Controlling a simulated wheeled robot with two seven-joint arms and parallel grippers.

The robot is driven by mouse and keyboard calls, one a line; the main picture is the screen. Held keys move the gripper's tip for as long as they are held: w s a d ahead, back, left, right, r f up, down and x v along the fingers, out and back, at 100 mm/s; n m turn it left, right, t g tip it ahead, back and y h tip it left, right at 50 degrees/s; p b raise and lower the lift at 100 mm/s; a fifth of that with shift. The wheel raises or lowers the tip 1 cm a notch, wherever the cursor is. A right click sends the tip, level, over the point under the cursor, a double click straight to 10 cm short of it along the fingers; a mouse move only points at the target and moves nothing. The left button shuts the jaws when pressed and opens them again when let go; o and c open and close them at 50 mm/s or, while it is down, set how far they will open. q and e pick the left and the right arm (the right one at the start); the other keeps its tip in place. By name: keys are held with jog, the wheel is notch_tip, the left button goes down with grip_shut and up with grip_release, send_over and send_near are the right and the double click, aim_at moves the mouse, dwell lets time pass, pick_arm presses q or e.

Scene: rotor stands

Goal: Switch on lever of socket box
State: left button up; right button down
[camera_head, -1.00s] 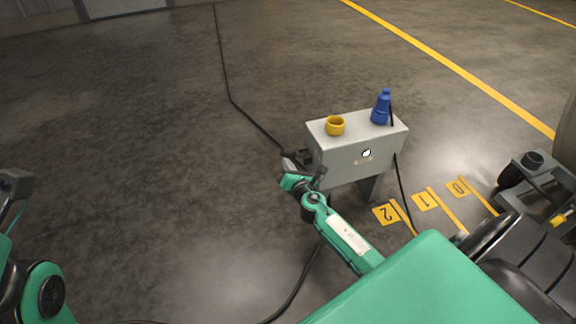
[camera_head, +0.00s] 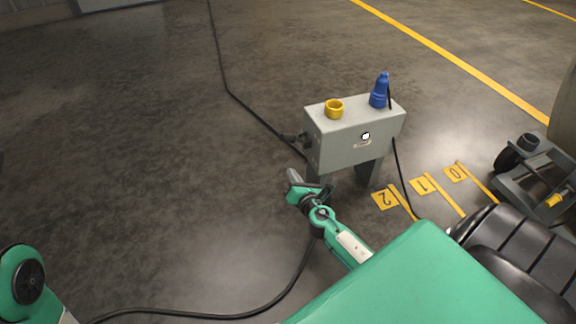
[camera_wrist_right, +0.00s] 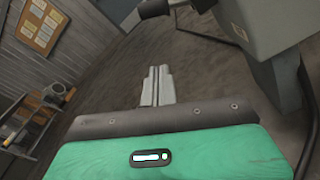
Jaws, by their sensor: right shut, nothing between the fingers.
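The grey socket box (camera_head: 340,150) stands on legs right of centre in the head view, with a yellow socket (camera_head: 334,108) and a blue plug (camera_head: 379,92) on top. A small white round part (camera_head: 365,136) is on its front; I cannot tell whether it is the lever. My right gripper (camera_head: 293,177) is below and left of the box, apart from it. In the wrist view its fingers (camera_wrist_right: 157,85) are shut and empty, and part of the box (camera_wrist_right: 268,25) shows at upper right. My left gripper is out of view.
A black cable (camera_head: 250,112) runs to the box's left side. Yellow floor labels (camera_head: 420,185) lie right of its legs. A wheeled grey frame (camera_head: 545,175) stands at the right edge. The floor left of the box is mostly clear.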

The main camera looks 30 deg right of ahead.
jog(key=shift+v, duration=1.1)
